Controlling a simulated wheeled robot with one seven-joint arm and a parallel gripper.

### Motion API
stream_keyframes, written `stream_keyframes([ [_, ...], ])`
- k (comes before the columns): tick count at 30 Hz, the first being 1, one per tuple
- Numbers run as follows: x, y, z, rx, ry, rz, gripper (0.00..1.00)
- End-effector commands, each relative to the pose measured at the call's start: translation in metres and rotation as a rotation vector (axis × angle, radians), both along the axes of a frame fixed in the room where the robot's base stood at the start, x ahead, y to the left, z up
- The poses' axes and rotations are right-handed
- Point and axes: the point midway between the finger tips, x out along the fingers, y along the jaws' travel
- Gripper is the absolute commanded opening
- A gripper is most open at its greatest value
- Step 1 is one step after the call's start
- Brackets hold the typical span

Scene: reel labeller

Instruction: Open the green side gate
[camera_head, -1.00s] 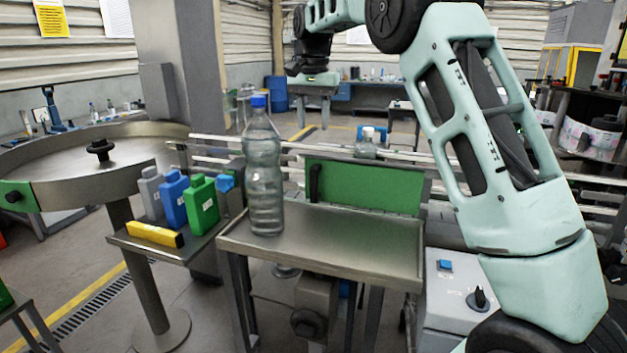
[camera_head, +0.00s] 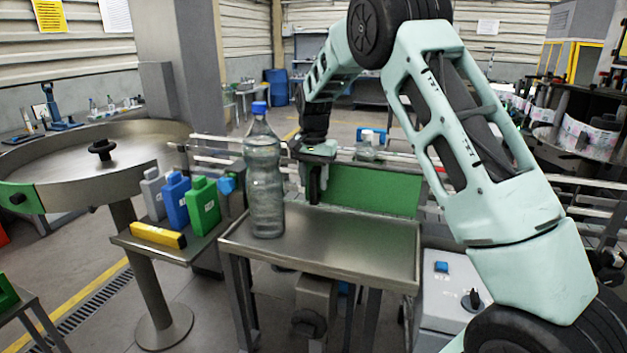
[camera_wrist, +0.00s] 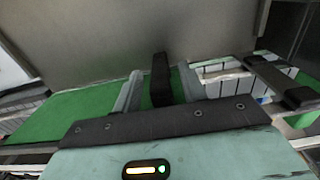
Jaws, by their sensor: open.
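The green side gate (camera_head: 375,190) is an upright panel along the back edge of the steel table, and it looks shut. It also shows in the wrist view (camera_wrist: 65,115). My gripper (camera_head: 313,188) points down at the gate's left end. In the wrist view, the two grey fingers of my gripper (camera_wrist: 160,90) are apart, one on each side of the gate's black handle (camera_wrist: 161,78). I cannot tell whether either finger touches the handle. In the head view my gripper mostly hides the handle.
A clear bottle with a blue cap (camera_head: 266,190) stands on the steel table (camera_head: 340,243), just left of my gripper. Grey, blue and green jugs and a yellow block (camera_head: 158,235) sit on a side shelf. Conveyor rails run behind the gate. The table's middle is clear.

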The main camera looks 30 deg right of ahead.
Motion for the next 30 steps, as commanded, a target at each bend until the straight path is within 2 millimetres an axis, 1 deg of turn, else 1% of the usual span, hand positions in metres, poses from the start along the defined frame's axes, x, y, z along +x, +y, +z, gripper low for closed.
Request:
stream_keyframes([
  [3, -0.001, 0.0, -0.011, 0.0, 0.003, 0.0, 0.42],
  [6, 0.0, 0.0, -0.016, 0.0, 0.001, 0.0, 0.42],
  [14, 0.0, 0.0, -0.017, 0.0, 0.0, 0.0, 0.42],
  [15, 0.0, 0.0, -0.017, 0.0, 0.0, 0.0, 0.36],
  [17, 0.0, 0.0, -0.017, 0.0, 0.0, 0.0, 0.2],
  [18, 0.0, 0.0, -0.017, 0.0, 0.0, 0.0, 0.08],
  [19, 0.0, 0.0, -0.017, 0.0, 0.0, 0.0, 0.0],
  [26, -0.003, -0.002, -0.017, 0.0, 0.0, 0.0, 0.0],
  [30, -0.014, -0.011, -0.018, 0.0, 0.0, -0.002, 0.0],
])
